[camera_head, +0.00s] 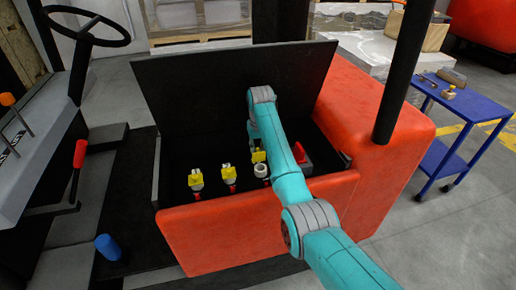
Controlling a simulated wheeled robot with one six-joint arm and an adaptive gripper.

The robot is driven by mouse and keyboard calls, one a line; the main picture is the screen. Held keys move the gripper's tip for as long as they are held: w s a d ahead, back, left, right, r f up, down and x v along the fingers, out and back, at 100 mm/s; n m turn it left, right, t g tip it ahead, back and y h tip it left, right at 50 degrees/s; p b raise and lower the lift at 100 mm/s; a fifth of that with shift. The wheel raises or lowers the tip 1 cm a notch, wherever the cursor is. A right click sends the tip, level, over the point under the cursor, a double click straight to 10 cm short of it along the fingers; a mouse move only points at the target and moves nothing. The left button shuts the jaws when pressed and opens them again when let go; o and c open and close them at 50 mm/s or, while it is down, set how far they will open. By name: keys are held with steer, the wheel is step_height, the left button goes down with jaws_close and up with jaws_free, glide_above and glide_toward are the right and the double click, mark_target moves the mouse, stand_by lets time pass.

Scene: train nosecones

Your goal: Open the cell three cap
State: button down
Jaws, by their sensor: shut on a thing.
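A row of battery cells with yellow caps sits in the open compartment of the red vehicle. The left cap (195,179) and the middle cap (229,173) each show a small pale piece at the top. The third cap from the left (258,157) stands behind a pale round neck (262,170) and looks tipped back, though it is small and partly beside my arm. I cannot read any cell numbers. My teal arm reaches over the compartment's front wall, and its forearm hides my gripper and whatever is behind it.
The raised black lid (195,95) stands behind the compartment, close to my wrist joint. A red part (301,154) lies right of my forearm. A black post (402,70) rises at right. A blue cart (460,105) carries small items. A blue cup-like object (108,247) is at lower left.

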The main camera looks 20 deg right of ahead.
mark_target(259, 152)
stand_by(0.4)
steer(key=c, duration=1)
jaws_free()
steer(key=shift+r, duration=0.1)
step_height(259, 152, up, 12)
steer(key=s, duration=0.1)
steer(key=shift+s, duration=0.2)
